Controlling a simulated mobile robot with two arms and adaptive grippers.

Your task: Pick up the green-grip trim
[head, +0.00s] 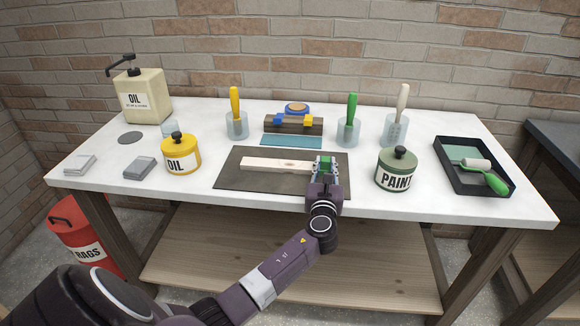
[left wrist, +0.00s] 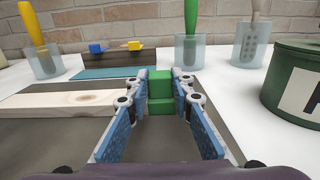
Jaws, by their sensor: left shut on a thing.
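The green-grip trim is a pale wooden strip (head: 275,164) with a green block grip (head: 325,162) at its right end, over the dark mat (head: 235,181). In the left wrist view the strip (left wrist: 62,103) lies to the left and the green grip (left wrist: 160,84) stands between my fingers. My left gripper (head: 326,168) is shut on the green grip from the front; its blue-padded fingers (left wrist: 160,105) sit on either side of it. I cannot tell whether the strip touches the mat. My right gripper is not in view.
Behind the mat stand a wooden block (head: 290,128) with blue and yellow pieces and cups with a yellow (head: 235,103), a green (head: 351,106) and a pale handle (head: 401,100). A paint can (head: 396,172) is right, a yellow oil can (head: 181,157) left, a roller tray (head: 462,178) far right.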

